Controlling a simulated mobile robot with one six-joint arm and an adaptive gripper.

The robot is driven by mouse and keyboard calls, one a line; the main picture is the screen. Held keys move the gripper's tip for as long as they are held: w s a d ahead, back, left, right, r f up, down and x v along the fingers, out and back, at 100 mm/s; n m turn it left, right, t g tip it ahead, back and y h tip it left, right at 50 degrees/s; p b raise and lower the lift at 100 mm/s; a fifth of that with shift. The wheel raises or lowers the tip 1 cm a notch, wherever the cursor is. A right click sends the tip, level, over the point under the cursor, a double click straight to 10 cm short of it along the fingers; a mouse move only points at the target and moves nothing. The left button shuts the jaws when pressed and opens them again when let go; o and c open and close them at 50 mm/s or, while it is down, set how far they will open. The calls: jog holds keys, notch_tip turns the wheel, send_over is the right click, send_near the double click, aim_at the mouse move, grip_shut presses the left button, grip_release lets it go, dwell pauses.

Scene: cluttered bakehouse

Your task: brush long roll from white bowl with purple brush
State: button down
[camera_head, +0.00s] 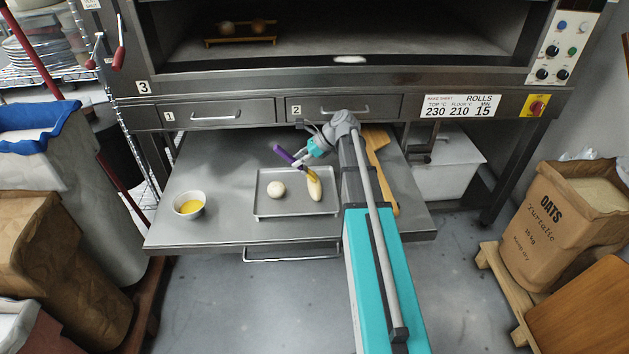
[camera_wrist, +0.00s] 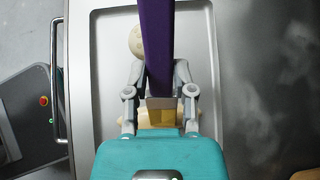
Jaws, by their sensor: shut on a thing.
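My gripper (camera_head: 303,163) is shut on the purple brush (camera_head: 284,154), whose handle slants up to the left. The purple handle also runs up the middle of the wrist view (camera_wrist: 157,45), with the tan bristle end between my fingers (camera_wrist: 158,92). The bristles are over the long roll (camera_head: 315,188) and seem to meet its far end; exact contact is hard to tell. The long roll is pale and partly hidden in the wrist view. It lies on a metal tray (camera_head: 294,206), right of a round roll (camera_head: 276,189). The white bowl (camera_head: 188,206) holds yellow liquid.
The tray and bowl stand on a steel pull-out table (camera_head: 230,228). A wooden peel (camera_head: 379,151) lies right of my arm. Oven drawers (camera_head: 217,114) are behind. An oats sack (camera_head: 563,219) stands at right, and bins are at left. Bare table lies between bowl and tray.

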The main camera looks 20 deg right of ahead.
jog(key=shift+r, duration=0.1)
notch_tip(320, 180, up, 6)
jog(key=p, duration=0.6)
dwell(0.7)
